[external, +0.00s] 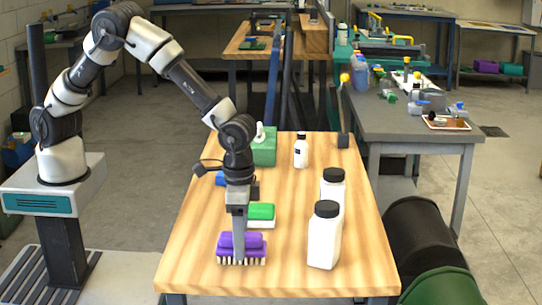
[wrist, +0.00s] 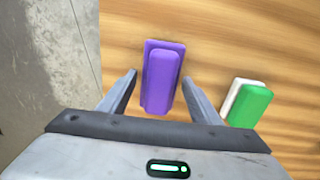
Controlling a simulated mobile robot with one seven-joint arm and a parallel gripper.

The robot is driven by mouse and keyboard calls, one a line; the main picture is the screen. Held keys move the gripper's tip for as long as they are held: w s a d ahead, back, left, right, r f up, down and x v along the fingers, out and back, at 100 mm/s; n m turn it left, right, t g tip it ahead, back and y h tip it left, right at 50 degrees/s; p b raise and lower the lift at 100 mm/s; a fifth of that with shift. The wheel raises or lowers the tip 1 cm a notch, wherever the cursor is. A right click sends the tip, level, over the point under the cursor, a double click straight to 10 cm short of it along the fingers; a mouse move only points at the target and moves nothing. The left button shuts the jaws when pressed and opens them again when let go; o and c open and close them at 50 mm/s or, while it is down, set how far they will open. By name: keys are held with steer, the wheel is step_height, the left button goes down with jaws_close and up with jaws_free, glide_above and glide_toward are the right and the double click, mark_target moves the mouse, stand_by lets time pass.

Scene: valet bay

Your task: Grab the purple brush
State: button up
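The purple brush (external: 257,243) lies bristles down on the wooden table near its front edge. In the wrist view the purple brush (wrist: 161,78) sits between the two spread fingers of my gripper (wrist: 159,79), with a gap on each side. In the external view my gripper (external: 239,256) points straight down at the brush, and one finger covers part of its middle. The gripper is open and holds nothing. I cannot tell exactly how low the fingertips are beside the brush.
Two white bottles with black caps (external: 324,240) (external: 333,180) stand to the right. A green box (external: 265,150) and a small bottle (external: 300,152) stand farther back. The table's left edge is close.

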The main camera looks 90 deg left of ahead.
steer(key=c, duration=0.8)
